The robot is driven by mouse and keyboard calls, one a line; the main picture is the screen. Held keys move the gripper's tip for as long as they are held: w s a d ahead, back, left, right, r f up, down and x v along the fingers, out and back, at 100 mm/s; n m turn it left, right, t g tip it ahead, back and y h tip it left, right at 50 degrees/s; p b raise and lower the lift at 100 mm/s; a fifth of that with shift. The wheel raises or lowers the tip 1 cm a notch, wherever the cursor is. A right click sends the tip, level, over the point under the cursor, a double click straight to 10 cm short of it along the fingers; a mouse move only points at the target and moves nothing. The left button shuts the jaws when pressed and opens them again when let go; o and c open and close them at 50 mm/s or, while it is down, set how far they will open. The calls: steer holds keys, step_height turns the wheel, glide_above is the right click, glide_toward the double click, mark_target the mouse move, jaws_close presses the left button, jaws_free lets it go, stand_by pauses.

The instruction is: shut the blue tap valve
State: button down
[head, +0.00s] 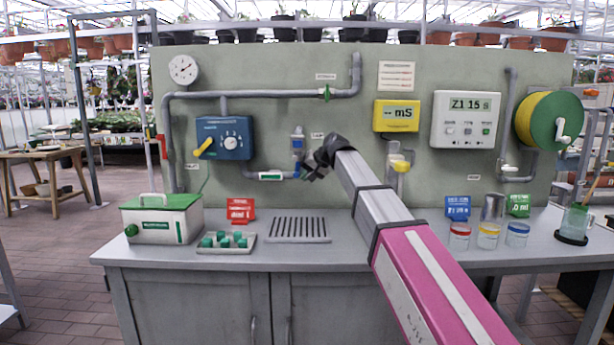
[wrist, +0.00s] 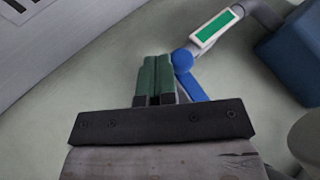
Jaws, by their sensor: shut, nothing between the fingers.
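The blue tap valve shows in the wrist view as a blue lever (wrist: 192,86) with a round pivot, on a grey pipe beside a green-and-white label (wrist: 213,30). My gripper (wrist: 155,62) is shut and empty, its green fingertips together just left of the lever. The lever is very close to the fingers; I cannot tell whether they touch. In the head view my gripper (head: 309,172) is at the wall panel, just right of the low pipe with the green label (head: 271,177). The valve there is small and partly hidden by the gripper.
A blue control box (head: 224,138) with a yellow lever is left of the pipe. A clear fitting with a yellow part (head: 399,163) is on the right.

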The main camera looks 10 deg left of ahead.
steer(key=s+a+r+m+y, duration=0.1)
steer(key=a+m+y, duration=0.1)
steer(key=a+y, duration=0.2)
steer(key=s+a+r+m+t+y, duration=0.1)
steer(key=a+r+m+y, duration=0.1)
steer(key=y, duration=0.6)
steer(key=shift+a+m, duration=0.5)
steer(key=shift+a, duration=0.65)
steer(key=shift+a+r, duration=0.1)
steer(key=shift+r, duration=0.05)
